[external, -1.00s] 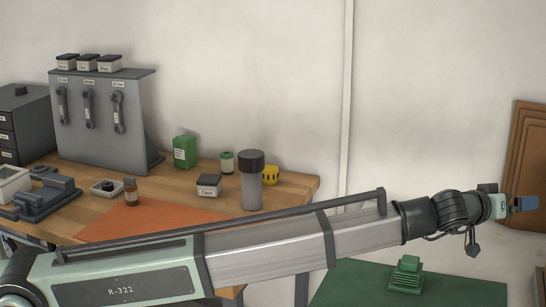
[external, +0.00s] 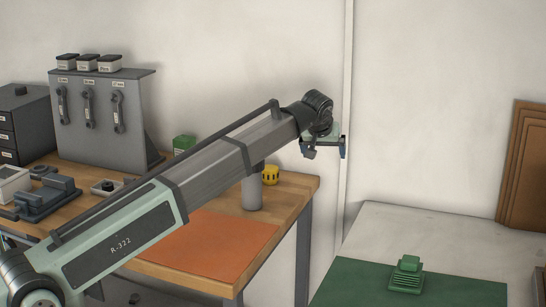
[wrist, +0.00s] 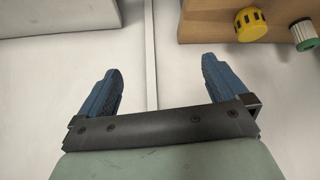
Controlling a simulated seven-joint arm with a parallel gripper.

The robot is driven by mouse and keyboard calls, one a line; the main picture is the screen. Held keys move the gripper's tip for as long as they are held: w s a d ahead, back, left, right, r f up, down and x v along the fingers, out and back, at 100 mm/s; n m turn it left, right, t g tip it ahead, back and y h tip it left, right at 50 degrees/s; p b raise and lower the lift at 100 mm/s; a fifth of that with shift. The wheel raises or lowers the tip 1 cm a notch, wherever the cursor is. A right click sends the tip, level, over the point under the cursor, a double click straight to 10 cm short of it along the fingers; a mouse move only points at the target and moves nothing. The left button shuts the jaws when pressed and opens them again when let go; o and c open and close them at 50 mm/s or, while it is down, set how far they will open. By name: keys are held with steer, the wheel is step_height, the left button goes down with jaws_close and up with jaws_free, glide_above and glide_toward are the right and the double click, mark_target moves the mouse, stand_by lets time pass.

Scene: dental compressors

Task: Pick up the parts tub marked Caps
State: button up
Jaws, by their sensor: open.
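Three small white tubs with dark lids, (external: 67,62), (external: 86,63) and (external: 110,64), stand in a row on top of the grey tool rack; their labels are too small to read. Another labelled dark-lidded tub, seen earlier on the bench beside the grey cylinder, is now hidden behind my arm. I cannot tell for sure which tub is marked Caps. My gripper (external: 325,150) is open and empty, in the air off the bench's right end. In the wrist view its blue fingers (wrist: 161,76) are spread with nothing between them.
A yellow cap-like part (external: 271,175) and grey cylinder (external: 252,193) stand near the wooden bench's (external: 297,190) right end. A green-and-white part (wrist: 304,35) shows in the wrist view. The rack (external: 100,120) stands at the left. A green block (external: 406,277) sits on a green mat.

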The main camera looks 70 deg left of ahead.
steer(key=s+a+g+h, duration=0.2)
steer(key=s+a+h, duration=0.1)
steer(key=s+a, duration=0.9)
steer(key=s+a+g+h, duration=0.3)
steer(key=s+a, duration=0.5)
steer(key=s, duration=0.8)
steer(key=shift+n, duration=0.3)
steer(key=f, duration=1.2)
steer(key=shift+w+d+f, duration=0.1)
steer(key=shift+d+f, duration=0.15)
steer(key=shift+f, duration=0.1)
steer(key=shift+c, duration=0.4)
steer(key=c, duration=1.1)
